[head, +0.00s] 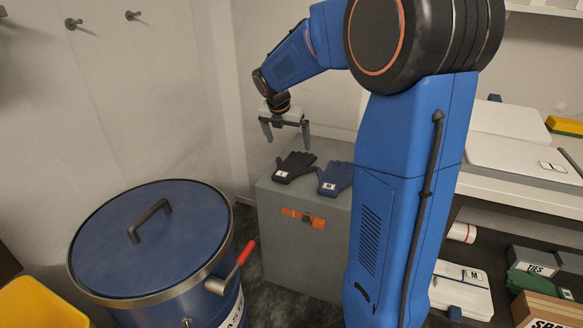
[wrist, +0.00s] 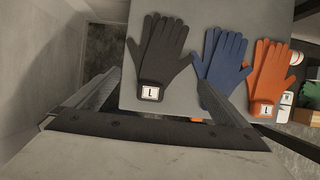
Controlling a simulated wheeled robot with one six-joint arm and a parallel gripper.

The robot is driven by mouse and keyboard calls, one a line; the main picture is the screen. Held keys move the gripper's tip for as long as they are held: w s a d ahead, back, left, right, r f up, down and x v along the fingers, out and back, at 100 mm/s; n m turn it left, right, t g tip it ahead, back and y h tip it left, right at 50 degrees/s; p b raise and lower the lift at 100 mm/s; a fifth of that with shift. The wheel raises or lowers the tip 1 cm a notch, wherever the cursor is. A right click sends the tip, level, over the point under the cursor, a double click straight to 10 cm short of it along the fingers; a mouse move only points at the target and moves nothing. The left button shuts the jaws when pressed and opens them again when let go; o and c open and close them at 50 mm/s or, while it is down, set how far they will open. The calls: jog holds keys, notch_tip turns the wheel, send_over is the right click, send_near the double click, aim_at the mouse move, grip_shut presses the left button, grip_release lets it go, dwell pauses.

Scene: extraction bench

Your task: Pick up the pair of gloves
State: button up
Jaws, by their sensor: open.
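Three pairs of gloves lie flat in a row on a grey cabinet (head: 285,255). The black pair (wrist: 163,60), with a white label marked L, is leftmost; it also shows in the head view (head: 295,164). The blue pair (wrist: 224,66) is in the middle and shows in the head view (head: 338,177) with a white label. The orange pair (wrist: 270,72), also with a white label, is at the right; my arm hides it in the head view. My gripper (head: 287,142) is open and empty above the black pair, its fingers apart on either side of it in the wrist view.
A blue lidded drum (head: 150,235) with a red-handled lever stands left of the cabinet. A yellow bin (head: 40,305) is at the lower left. A shelf bench with white lids (head: 508,120) and boxes is at the right. A wall is close behind.

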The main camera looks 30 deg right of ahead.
aim_at(294, 165)
jog(key=x, duration=1.3)
jog(key=shift+w+f, duration=0.2)
jog(key=shift+f, duration=0.2)
jog(key=c, duration=0.9)
jog(key=shift+r, duration=0.15)
notch_tip(294, 165, up, 10)
jog(key=shift+f, duration=0.1)
